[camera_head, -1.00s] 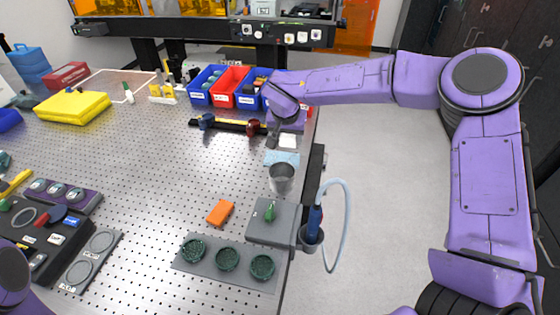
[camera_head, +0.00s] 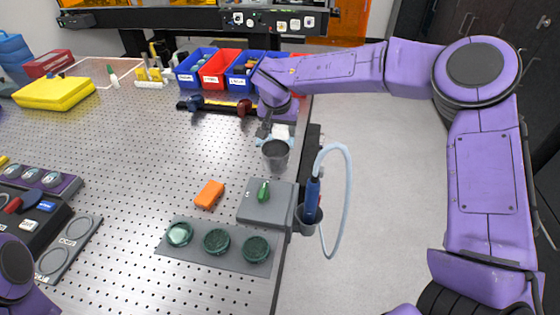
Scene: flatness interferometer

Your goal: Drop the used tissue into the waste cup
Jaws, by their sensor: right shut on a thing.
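The waste cup (camera_head: 275,154) is a small grey cup near the right edge of the perforated table, standing upright. My right gripper (camera_head: 267,133) is just behind the cup, close to its rim. It is shut on the used tissue (camera_head: 283,131), a small whitish piece showing at the right of the fingers. The fingertips are small and partly merge with the tissue and cup. A light blue sheet (camera_head: 289,143) lies behind the cup, mostly hidden by the cup and gripper. My left gripper is out of view; only a purple part of that arm shows at lower left.
Blue and red bins (camera_head: 217,70) stand behind my right gripper. An orange block (camera_head: 209,195), a grey box with a green knob (camera_head: 262,206) and a plate with round dark pieces (camera_head: 216,265) lie nearer. A holder with a blue tool and hose (camera_head: 308,215) hangs at the table edge.

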